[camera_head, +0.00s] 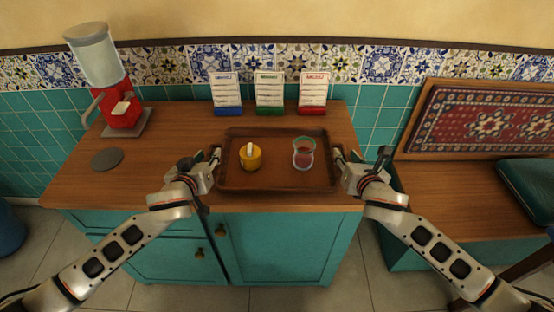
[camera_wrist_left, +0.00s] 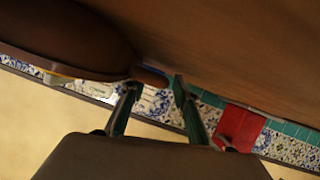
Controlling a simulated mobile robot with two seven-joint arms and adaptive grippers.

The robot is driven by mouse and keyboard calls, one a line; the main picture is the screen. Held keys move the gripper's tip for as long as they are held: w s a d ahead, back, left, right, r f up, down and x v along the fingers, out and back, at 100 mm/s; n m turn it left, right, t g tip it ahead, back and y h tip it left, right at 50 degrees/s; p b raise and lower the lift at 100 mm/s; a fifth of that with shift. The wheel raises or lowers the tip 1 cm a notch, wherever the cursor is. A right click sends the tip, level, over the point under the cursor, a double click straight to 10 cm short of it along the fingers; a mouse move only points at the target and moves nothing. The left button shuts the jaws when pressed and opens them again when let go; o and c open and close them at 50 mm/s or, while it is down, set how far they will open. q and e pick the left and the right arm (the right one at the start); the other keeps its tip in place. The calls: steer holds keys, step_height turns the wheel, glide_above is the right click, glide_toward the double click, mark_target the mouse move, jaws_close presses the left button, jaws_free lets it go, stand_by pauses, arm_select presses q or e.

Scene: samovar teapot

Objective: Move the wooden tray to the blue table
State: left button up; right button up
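The wooden tray (camera_head: 280,187) lies on the brown top of a teal cabinet. It carries a yellow pot (camera_head: 250,158) with a white piece on top and a clear glass (camera_head: 303,155). My left gripper (camera_head: 215,156) is at the tray's left end. In the left wrist view its fingers (camera_wrist_left: 155,88) are apart, with the tray's handle (camera_wrist_left: 150,77) showing between or just beyond them; I cannot tell contact. My right gripper (camera_head: 341,155) is at the tray's right end; its finger gap is too small to tell. I see no clear blue table.
A red dispenser (camera_head: 122,113) with a grey tank stands at the back left, near a dark round disc (camera_head: 107,159). Three card stands (camera_head: 270,92) line the wall behind the tray. A wooden bench (camera_head: 450,190) is at the right. A blue bin (camera_head: 10,230) stands at the left edge.

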arm_select(q)
steer(key=shift+w+f, duration=0.1)
steer(key=shift+w, duration=0.2)
arm_select(e)
steer(key=shift+w+a+f, duration=0.1)
steer(key=shift+w, duration=0.2)
arm_select(q)
jaws_close()
arm_select(e)
jaws_close()
arm_select(q)
steer(key=shift+r, duration=0.25)
arm_select(e)
steer(key=shift+r, duration=0.25)
